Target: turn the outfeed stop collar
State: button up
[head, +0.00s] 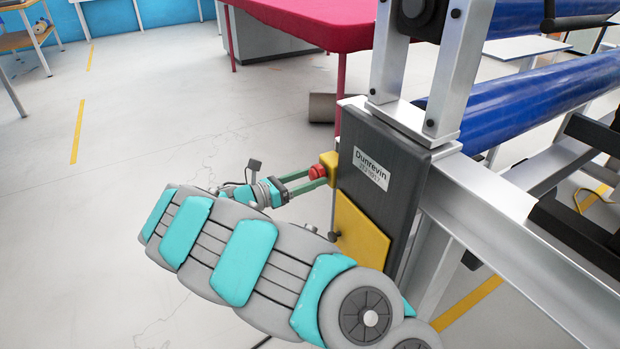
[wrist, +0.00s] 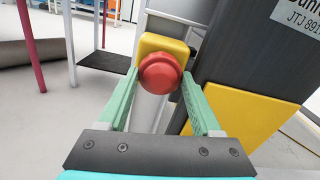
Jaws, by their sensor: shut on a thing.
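The outfeed stop collar is a red round knob (head: 317,171) on a yellow box (head: 330,163) at the left side of a dark machine cabinet. In the wrist view the red knob (wrist: 161,72) stands in front of its yellow box (wrist: 163,44), between the two green fingers. My gripper (head: 309,178) reaches it from the left. In the wrist view my gripper (wrist: 160,85) is shut on the knob, one finger on each side. The fingertips' contact points are partly hidden behind the knob.
The dark cabinet (head: 378,190) carries a label and a yellow panel (head: 360,231) just below the knob. Blue rollers (head: 520,103) and a metal frame (head: 490,205) extend right. A red table (head: 300,22) stands behind. Floor to the left is clear.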

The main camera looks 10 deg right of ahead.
jog(key=shift+f, duration=0.1)
jog(key=m+b, duration=0.3)
jog(key=shift+f+m, duration=0.1)
jog(key=shift+m, duration=0.2)
jog(key=shift+m+b, duration=1)
jog(key=shift+m, duration=0.3)
jog(key=shift+r, duration=0.2)
jog(key=o, duration=1.4)
jog(key=shift+a, duration=0.1)
